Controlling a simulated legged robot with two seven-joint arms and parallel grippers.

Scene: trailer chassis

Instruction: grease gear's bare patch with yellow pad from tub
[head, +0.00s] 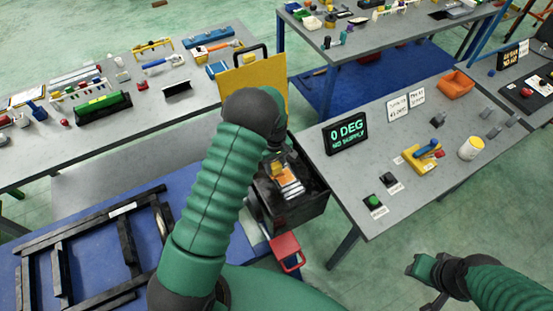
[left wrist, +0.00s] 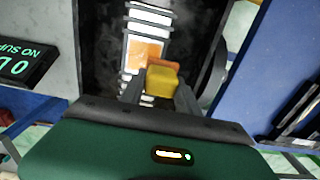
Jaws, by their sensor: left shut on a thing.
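My left gripper (left wrist: 160,92) is shut on a yellow pad (left wrist: 163,79), which has an orange edge on its far side. The pad is over the gear (left wrist: 149,20), whose white teeth stand in a dark open housing (left wrist: 98,45). An orange-brown patch (left wrist: 145,52) shows on the gear just beyond the pad; I cannot tell whether the pad touches it. The white tub (head: 471,148) with a yellow top stands on the right table. My right gripper (head: 428,284) is low at the right, its fingers unclear.
A display (head: 345,132) reading "0 DEG NO SUPPLY" stands on the right table, near a yellow fixture (head: 424,157) and a green button (head: 374,201). A yellow panel (head: 262,80) stands behind the housing. A black frame (head: 70,258) lies on the blue surface at left.

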